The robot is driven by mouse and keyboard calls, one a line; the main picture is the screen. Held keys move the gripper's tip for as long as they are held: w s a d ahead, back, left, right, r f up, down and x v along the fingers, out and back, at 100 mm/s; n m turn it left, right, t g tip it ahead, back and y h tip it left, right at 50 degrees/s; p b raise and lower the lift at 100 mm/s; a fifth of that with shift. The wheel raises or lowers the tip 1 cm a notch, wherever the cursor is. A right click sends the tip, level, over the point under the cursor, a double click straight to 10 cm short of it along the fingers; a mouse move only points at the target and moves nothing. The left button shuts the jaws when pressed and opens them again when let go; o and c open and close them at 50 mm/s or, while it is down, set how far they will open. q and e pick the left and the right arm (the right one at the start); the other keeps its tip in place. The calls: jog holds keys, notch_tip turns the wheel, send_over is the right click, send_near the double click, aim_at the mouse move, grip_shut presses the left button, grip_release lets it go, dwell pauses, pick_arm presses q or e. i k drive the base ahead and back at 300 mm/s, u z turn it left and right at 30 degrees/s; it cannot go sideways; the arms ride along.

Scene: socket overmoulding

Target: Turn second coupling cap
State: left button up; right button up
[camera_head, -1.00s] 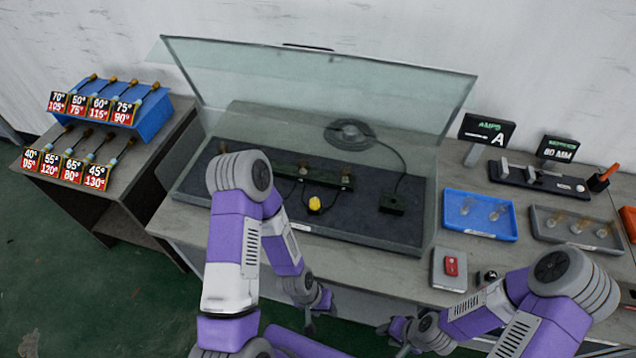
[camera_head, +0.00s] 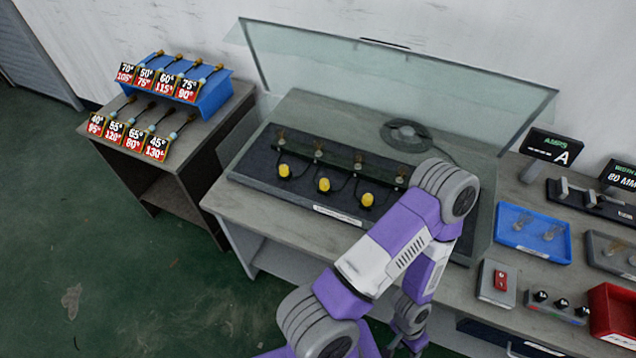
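I cannot tell whether any cap is turned. One arm, seemingly my left, covers the station's right part. Its gripper (camera_head: 405,345) hangs low in front of the table, near the lower edge, apart from the caps; its fingers are too unclear to judge. My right gripper is out of view.
Left, a side table holds a blue rack (camera_head: 205,100) of labelled leads. Right are a blue tray (camera_head: 507,237), a grey tray (camera_head: 592,252), a red switch box (camera_head: 486,282), a knob panel (camera_head: 541,310) and a red bin (camera_head: 604,328). Open floor lies left.

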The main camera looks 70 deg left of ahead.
aim_at(324, 183)
jog(key=k, duration=0.4)
jog(key=u, duration=1)
